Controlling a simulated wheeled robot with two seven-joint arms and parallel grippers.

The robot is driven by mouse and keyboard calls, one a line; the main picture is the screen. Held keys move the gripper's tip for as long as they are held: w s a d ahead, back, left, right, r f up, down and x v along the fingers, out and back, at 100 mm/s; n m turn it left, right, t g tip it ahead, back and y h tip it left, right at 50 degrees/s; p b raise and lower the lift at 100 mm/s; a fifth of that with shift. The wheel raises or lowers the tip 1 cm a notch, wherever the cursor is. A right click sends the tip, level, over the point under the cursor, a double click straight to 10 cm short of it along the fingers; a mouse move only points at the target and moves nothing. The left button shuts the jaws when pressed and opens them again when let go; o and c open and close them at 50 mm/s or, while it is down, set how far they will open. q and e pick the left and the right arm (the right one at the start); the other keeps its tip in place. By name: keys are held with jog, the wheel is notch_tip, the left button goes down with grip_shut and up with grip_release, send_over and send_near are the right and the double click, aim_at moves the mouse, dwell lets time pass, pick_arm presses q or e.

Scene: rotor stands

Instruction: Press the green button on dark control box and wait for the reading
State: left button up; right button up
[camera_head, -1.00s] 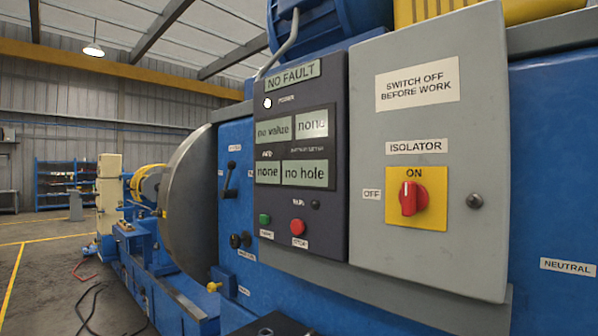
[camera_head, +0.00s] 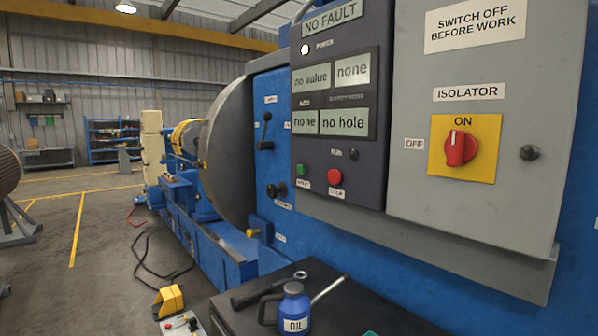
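The dark control box (camera_head: 345,170) is on the blue machine's front, in the middle of the head view. Its green button (camera_head: 302,169) is at the lower left of the box, to the left of a red button (camera_head: 334,177). The box's display panels (camera_head: 334,97) read "no value", "none", "none" and "no hole". The top label (camera_head: 332,19) reads "NO FAULT", with a white lit lamp (camera_head: 305,49) below it. Neither of my grippers is in view, and nothing touches the green button.
A grey isolator box (camera_head: 480,150) with a red switch (camera_head: 460,148) at ON adjoins on the right. Below, a dark bench top (camera_head: 350,318) holds a blue oil can (camera_head: 294,308) and tools. A yellow pedal (camera_head: 168,301) and dark cable lie on the floor left. Floor beyond is open.

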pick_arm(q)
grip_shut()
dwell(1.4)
